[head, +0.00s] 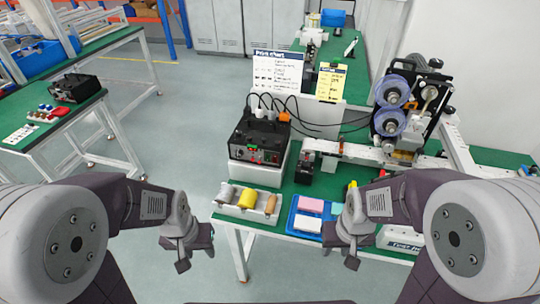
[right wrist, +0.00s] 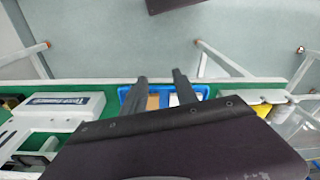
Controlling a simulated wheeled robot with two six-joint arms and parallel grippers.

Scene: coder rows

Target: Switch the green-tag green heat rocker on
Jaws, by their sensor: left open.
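A black control box (head: 258,140) with small red lights on its front panel stands on a white stand on the green table in the head view. Its rockers and any green tag are too small to make out. A second black box (head: 75,88) stands on the left table. My left gripper (head: 194,252) is open and empty, in front of the table and lower left of the control box. My right gripper (head: 338,252) is near the table's front edge by the blue tray. In the right wrist view its two fingers (right wrist: 160,82) are apart with nothing between them.
A holder with rolls (head: 246,203) and a blue tray (head: 295,229) with pads line the front edge. A small black device (head: 304,168) stands right of the control box, cables behind it. A machine with purple reels (head: 391,105) stands at right.

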